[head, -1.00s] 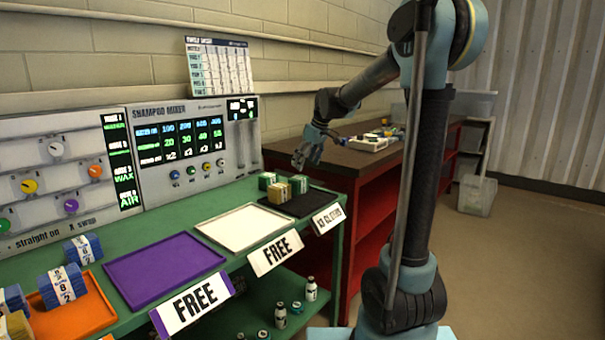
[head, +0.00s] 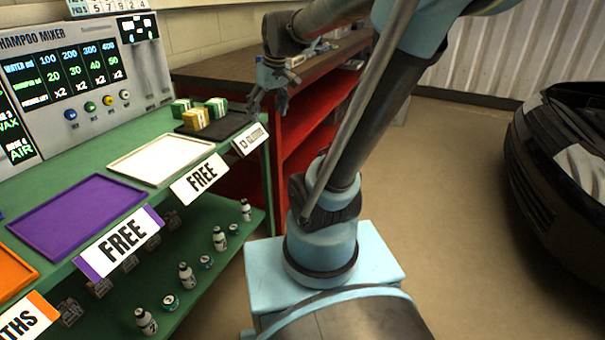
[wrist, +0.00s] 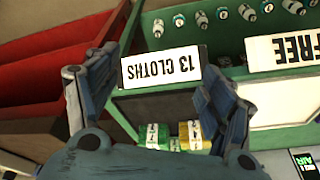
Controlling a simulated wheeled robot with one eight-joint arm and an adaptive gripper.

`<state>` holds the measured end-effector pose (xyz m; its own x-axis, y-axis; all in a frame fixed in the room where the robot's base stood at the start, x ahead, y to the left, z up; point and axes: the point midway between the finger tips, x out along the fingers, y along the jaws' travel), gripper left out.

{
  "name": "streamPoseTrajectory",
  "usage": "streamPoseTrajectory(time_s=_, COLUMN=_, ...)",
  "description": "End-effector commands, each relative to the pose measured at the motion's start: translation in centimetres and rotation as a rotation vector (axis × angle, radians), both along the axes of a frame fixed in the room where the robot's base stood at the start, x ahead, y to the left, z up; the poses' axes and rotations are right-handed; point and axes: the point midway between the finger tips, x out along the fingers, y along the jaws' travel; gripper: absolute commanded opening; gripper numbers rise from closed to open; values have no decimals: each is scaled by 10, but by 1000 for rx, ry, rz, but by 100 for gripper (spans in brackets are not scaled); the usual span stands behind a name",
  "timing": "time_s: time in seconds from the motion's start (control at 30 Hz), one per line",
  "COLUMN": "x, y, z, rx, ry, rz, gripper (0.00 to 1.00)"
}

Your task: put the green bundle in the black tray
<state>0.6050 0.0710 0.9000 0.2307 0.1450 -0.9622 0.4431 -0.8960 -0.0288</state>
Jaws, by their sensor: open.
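The black tray (head: 232,124) is at the far end of the green bench, behind the "13 cloths" label. Two green bundles with pale bands stand in it, one at the left (head: 181,107) and one at the right (head: 217,106). A yellow bundle (head: 195,118) is in front, between them. In the wrist view a green bundle (wrist: 153,136) and the yellow bundle (wrist: 195,136) show beyond the label. My gripper (head: 268,106) is open and empty, just right of the tray and apart from the bundles. Its fingers frame the label in the wrist view (wrist: 155,80).
An empty white tray (head: 160,160) and an empty purple tray (head: 75,217), both labelled "free", lie nearer along the bench. An orange tray (head: 15,275) is at the left edge. A red cabinet (head: 300,125) stands behind. Small bottles line the lower shelf.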

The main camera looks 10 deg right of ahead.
Motion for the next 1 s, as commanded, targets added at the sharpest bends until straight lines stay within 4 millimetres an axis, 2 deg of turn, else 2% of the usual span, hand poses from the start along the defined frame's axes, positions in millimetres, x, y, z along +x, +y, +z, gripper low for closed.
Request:
streamPoseTrajectory(time_s=0.03, x=-17, y=-8, z=-9, rx=-3, ry=6, rz=-33, gripper=75)
streamPoseTrajectory(time_s=0.2, x=-67, y=-31, z=-41, rx=-17, ry=28, rz=-151, gripper=75)
streamPoseTrajectory(time_s=0.5, x=-143, y=-62, z=-105, rx=-42, ry=57, rz=-346, gripper=75)
streamPoseTrajectory(time_s=0.7, x=-169, y=-70, z=-132, rx=-52, ry=67, rz=-422, gripper=75)
streamPoseTrajectory(time_s=1.0, x=-174, y=-71, z=-137, rx=-53, ry=69, rz=-439, gripper=75)
